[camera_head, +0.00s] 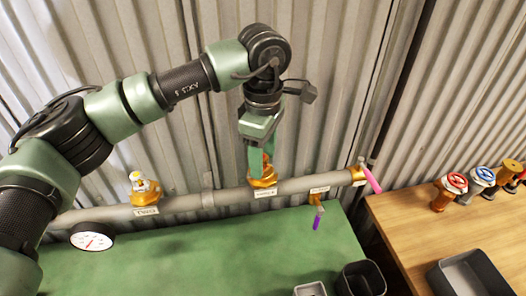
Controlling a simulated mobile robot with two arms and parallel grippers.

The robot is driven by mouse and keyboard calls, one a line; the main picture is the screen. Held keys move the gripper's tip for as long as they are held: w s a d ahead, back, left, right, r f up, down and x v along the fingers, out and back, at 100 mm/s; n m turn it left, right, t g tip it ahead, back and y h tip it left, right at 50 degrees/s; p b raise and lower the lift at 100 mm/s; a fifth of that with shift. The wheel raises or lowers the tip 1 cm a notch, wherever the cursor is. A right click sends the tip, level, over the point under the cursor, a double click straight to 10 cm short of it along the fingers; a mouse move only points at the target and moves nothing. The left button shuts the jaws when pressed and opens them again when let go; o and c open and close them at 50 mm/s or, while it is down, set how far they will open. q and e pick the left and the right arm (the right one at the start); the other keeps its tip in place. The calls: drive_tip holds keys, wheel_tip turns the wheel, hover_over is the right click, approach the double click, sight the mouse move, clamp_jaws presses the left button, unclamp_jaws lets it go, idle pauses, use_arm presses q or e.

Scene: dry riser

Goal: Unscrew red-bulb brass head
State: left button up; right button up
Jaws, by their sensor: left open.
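A grey pipe (225,197) runs across the corrugated wall, with brass fittings on it. My left gripper (261,160) points down at the middle brass fitting (263,182), above a white label. Its green fingers are open and reach down around the fitting's upper part, largely hiding it. A second brass fitting (144,195) at the left carries a small head with a whitish top. My right gripper is out of view.
A round gauge (92,241) hangs below the pipe at left. Pink (371,179) and purple (318,219) levers are at its right end.

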use_arm(q)
clamp_jaws()
drive_tip(key=shift+f+n+b, duration=0.15)
drive_tip(key=shift+n+b, duration=0.65)
drive_tip(key=shift+n, duration=0.4)
drive_tip(key=n+b, duration=0.1)
drive_tip(key=n, duration=0.1)
drive_tip(key=shift+n, duration=0.3)
drive_tip(key=shift+r+n, duration=0.3)
drive_tip(key=shift+n, duration=0.1)
